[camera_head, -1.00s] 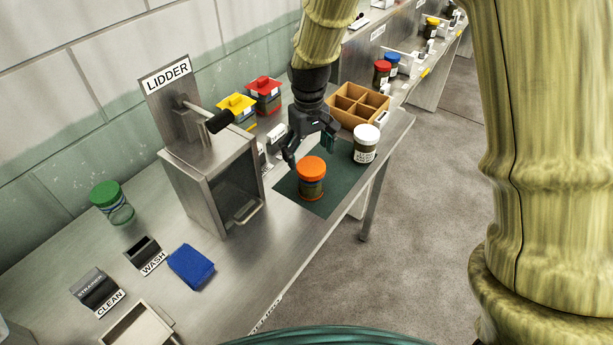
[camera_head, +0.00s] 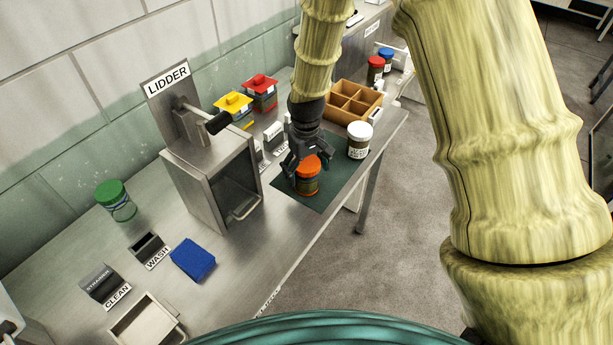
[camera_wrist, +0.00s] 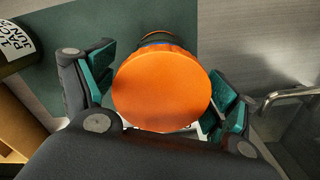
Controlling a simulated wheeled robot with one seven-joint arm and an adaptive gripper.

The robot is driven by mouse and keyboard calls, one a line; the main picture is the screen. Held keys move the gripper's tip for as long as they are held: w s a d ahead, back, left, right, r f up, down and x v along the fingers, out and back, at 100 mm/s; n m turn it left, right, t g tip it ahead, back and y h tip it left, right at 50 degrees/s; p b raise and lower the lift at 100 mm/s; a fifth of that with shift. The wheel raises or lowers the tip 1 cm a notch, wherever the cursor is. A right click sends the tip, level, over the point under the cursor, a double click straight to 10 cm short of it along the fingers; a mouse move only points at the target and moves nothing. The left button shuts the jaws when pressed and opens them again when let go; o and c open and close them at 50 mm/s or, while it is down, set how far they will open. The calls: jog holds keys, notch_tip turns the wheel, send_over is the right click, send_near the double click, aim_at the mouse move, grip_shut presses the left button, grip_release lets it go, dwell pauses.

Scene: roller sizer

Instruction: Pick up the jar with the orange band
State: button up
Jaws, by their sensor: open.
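The jar with the orange lid and orange band (camera_head: 307,184) stands upright on the dark green mat (camera_head: 330,195). In the wrist view its round orange lid (camera_wrist: 161,90) fills the middle, with a bit of the jar body showing beyond it. My gripper (camera_head: 308,170) is directly over the jar. In the head view the gripper partly hides the lid.
A white-lidded jar (camera_head: 359,140) stands on the mat close by. A wooden divided box (camera_head: 357,118) is behind it. The metal lidder (camera_head: 208,180) stands to the left. A green-lidded jar (camera_head: 116,200) and a blue cloth (camera_head: 192,260) lie farther left. The table edge is near the mat.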

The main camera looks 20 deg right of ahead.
jog(key=shift+s+f, duration=0.2)
jog(key=shift+f, duration=0.25)
jog(key=shift+w+f, duration=0.1)
jog(key=shift+f, duration=0.25)
jog(key=shift+r, duration=0.1)
jog(key=c, duration=1.3)
